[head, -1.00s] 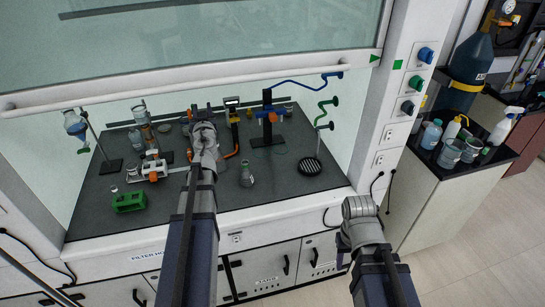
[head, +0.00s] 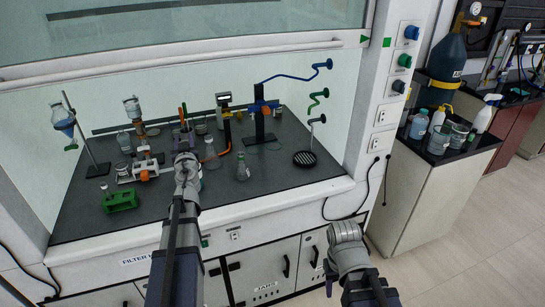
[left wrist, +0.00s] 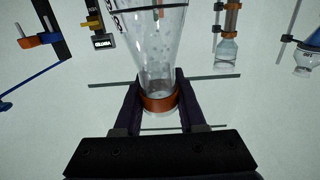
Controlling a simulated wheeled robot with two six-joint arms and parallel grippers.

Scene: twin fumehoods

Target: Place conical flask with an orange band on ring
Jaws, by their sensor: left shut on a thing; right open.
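My left gripper (head: 187,160) is shut on the conical flask with an orange band (left wrist: 158,55). In the left wrist view its fingers (left wrist: 158,100) press the narrow neck at the orange band, and the clear body widens away from the neck. In the head view my own gripper mostly hides the held flask, raised near the hood's front edge. A faint thin ring (head: 274,147) seems to lie by the blue-clamped stand, too small to tell for sure. My right gripper (head: 345,235) is open and empty, outside the hood at the front.
Another conical flask (head: 242,169) stands mid-bench, with a taller flask (head: 211,155) behind it. A black slatted disc (head: 304,158) lies at right. A green rack (head: 120,201) stands front left. The front middle bench is clear.

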